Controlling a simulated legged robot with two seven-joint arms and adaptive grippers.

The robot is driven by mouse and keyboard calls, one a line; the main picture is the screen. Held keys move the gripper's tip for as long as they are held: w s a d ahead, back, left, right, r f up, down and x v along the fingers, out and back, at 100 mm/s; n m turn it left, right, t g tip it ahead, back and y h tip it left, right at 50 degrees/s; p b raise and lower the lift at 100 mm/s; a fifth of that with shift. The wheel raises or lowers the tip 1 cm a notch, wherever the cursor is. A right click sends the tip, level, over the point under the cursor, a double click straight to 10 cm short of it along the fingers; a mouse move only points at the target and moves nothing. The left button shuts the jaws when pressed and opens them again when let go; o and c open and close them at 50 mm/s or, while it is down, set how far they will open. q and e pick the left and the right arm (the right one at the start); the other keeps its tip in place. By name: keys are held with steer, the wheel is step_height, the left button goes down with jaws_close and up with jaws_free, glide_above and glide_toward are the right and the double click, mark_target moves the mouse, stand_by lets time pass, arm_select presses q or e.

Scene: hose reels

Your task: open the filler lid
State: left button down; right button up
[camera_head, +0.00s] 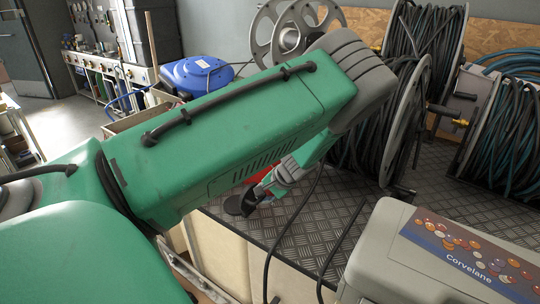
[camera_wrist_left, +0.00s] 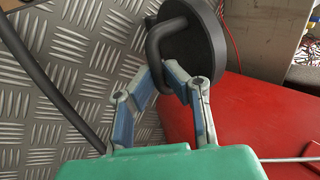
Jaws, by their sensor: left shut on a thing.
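The filler lid is a dark round disc with a thick bent handle (camera_wrist_left: 205,42) at the top of the left wrist view. It stands beside a red body (camera_wrist_left: 245,105), and I cannot tell whether it is seated or raised. In the head view a dark disc (camera_head: 234,205) shows below the gripper, with a little of the red body behind. My left gripper (camera_head: 262,191) is small and partly hidden there. In the wrist view my left gripper (camera_wrist_left: 168,72) has its two fingers closed on the lid's handle. My right gripper is not in view.
Hose reels (camera_head: 395,110) with dark hose stand behind on the tread-plate bench top (camera_head: 335,205). Another reel with hose (camera_head: 505,125) stands at the right. A grey box labelled Corvelane (camera_head: 400,245) is at front right. Black cables run over the bench's front edge.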

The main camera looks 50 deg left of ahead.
arm_select(q)
steer(key=shift+w+d+f, duration=0.2)
steer(key=shift+w+d, duration=0.2)
steer(key=shift+d, duration=0.1)
steer(key=c, duration=1.6)
jaws_free()
steer(key=shift+w, duration=0.1)
steer(key=shift+d, duration=0.1)
steer(key=shift+r, duration=0.1)
steer(key=shift+a, duration=0.2)
steer(key=shift+w+d+r, duration=0.1)
steer(key=shift+d+r, duration=0.15)
steer(key=shift+r, duration=0.2)
steer(key=s+v, duration=0.1)
steer(key=v, duration=0.9)
steer(key=shift+w+d+r, duration=0.3)
steer(key=shift+d, duration=0.1)
steer(key=shift+a, duration=0.15)
